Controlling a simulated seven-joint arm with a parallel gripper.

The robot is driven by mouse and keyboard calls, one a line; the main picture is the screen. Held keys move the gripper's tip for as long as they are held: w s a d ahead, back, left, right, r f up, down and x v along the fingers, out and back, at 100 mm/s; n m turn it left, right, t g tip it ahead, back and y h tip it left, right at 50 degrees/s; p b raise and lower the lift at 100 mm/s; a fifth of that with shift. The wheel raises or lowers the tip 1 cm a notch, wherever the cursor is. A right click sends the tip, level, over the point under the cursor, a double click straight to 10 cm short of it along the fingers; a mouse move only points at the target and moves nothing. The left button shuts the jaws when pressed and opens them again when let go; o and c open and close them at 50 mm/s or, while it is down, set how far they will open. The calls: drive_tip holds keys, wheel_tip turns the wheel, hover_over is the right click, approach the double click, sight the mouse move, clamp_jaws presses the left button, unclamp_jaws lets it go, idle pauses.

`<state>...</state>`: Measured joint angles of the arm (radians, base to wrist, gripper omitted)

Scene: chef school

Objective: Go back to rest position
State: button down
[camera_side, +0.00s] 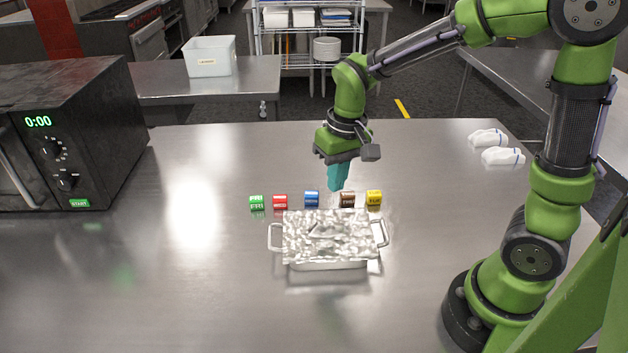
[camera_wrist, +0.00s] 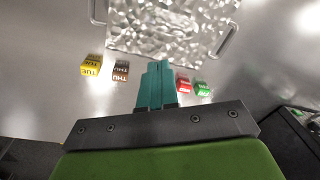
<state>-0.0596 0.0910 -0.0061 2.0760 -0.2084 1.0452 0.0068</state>
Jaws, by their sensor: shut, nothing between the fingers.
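My gripper (camera_side: 337,184) has teal fingers and hangs above the steel table, just behind the row of small cubes. Its fingers are together with nothing between them; they also show shut in the wrist view (camera_wrist: 160,72). It is above the table and apart from the cubes, as far as the side view shows. In the wrist view the fingers hide the blue cube.
A shiny metal pan with side handles (camera_side: 325,240) stands in front of the green (camera_side: 256,202), red (camera_side: 280,201), blue (camera_side: 311,198), brown (camera_side: 347,199) and yellow (camera_side: 374,198) cubes. A black microwave (camera_side: 95,110) is left. White shoe-like objects (camera_side: 502,157) lie right.

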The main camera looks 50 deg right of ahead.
drive_tip(key=s+r+t+y, duration=0.1)
drive_tip(key=s+r+t, duration=0.5)
drive_tip(key=s+r, duration=0.4)
drive_tip(key=shift+s+a+r+m, duration=0.15)
drive_tip(key=shift+s+m, duration=0.2)
drive_tip(key=shift+m, duration=0.05)
